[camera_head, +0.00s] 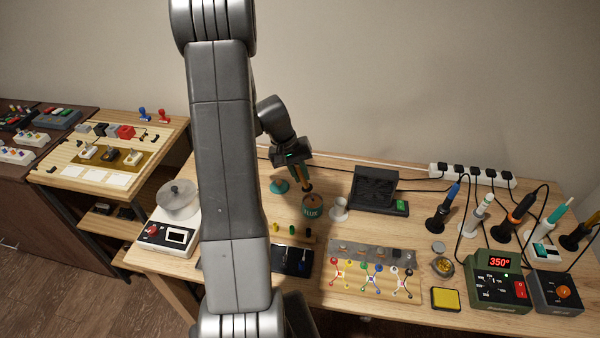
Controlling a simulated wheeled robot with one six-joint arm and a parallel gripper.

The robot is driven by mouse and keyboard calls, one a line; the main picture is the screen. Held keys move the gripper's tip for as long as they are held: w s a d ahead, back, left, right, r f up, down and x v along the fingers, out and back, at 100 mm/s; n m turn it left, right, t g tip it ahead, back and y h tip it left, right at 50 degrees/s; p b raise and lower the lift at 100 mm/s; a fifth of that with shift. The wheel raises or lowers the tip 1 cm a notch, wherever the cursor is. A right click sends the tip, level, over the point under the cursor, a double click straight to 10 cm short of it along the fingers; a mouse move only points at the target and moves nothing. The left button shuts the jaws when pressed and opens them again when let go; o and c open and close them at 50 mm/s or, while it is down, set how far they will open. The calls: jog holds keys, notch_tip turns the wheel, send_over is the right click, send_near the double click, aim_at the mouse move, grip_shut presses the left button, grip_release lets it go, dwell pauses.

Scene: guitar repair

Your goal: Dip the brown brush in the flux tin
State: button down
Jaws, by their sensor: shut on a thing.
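My gripper (304,174) is shut on the brown brush (307,186), which points down. The flux tin (313,211) is a dark green round tin with a brown top and the word FLUX on its front, standing on the workbench (340,232). The brush's lower end is at the tin's rim in the picture. I cannot tell whether the tip is inside the tin or just above or behind it.
A teal stand (279,187) is left of the tin and a white holder (339,212) right of it. A black fan box (374,188) stands behind right. Several small colored pegs (292,231) and a dark tray (291,261) lie in front. My arm hides the bench's left part.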

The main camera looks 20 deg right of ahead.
jog(key=shift+f+b, duration=0.55)
jog(key=shift+b, duration=0.15)
dwell(1.7)
jog(key=shift+r+p, duration=2.1)
jog(key=shift+r, duration=1.5)
jog(key=shift+s+f, duration=0.1)
